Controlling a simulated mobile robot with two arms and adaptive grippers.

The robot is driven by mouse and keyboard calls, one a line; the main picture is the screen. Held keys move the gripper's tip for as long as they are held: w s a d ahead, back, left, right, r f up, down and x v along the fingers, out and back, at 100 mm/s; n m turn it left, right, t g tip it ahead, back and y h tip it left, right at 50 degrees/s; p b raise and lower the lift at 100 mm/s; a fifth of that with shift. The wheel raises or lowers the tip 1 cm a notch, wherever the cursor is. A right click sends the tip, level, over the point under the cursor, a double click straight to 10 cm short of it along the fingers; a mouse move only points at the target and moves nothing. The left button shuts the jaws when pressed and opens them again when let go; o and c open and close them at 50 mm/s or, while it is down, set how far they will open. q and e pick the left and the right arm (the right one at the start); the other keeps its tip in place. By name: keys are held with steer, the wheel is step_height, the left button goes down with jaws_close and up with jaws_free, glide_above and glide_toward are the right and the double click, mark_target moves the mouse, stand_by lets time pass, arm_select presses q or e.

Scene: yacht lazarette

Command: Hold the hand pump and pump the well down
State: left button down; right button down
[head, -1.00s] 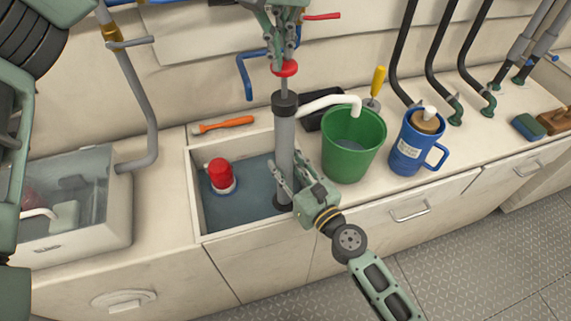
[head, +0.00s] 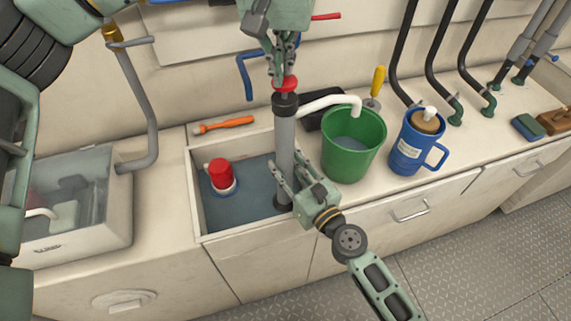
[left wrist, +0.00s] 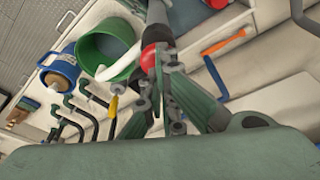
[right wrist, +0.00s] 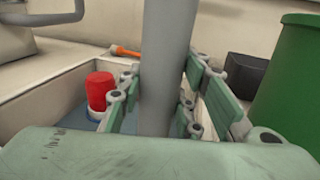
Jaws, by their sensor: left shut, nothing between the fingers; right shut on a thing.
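The hand pump (head: 285,145) stands upright in the well (head: 252,209), a grey tube with a black collar. Its red handle (head: 285,84) is down close above the collar. My left gripper (head: 283,80) is shut, pointing down at the handle from above, with nothing gripped between its fingers; the handle also shows at the fingertips in the left wrist view (left wrist: 149,57). My right gripper (head: 285,184) is shut around the tube's lower part, which fills the middle of the right wrist view (right wrist: 166,70). Dark water (head: 258,184) lies in the well. The white spout reaches the green bucket (head: 350,164), which holds some water.
A red-topped float or device (head: 220,174) sits in the well's left part. An orange-handled tool (head: 223,125) lies behind the well. A blue jug (head: 408,155) stands right of the bucket, and a clear-walled box (head: 80,205) stands left. Black hoses rise behind.

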arm_select(q)
steer(key=shift+f, duration=0.75)
steer(key=shift+r, duration=2.35)
steer(key=shift+f, duration=2.35)
steer(key=shift+r, duration=2.35)
steer(key=shift+r, duration=2.55)
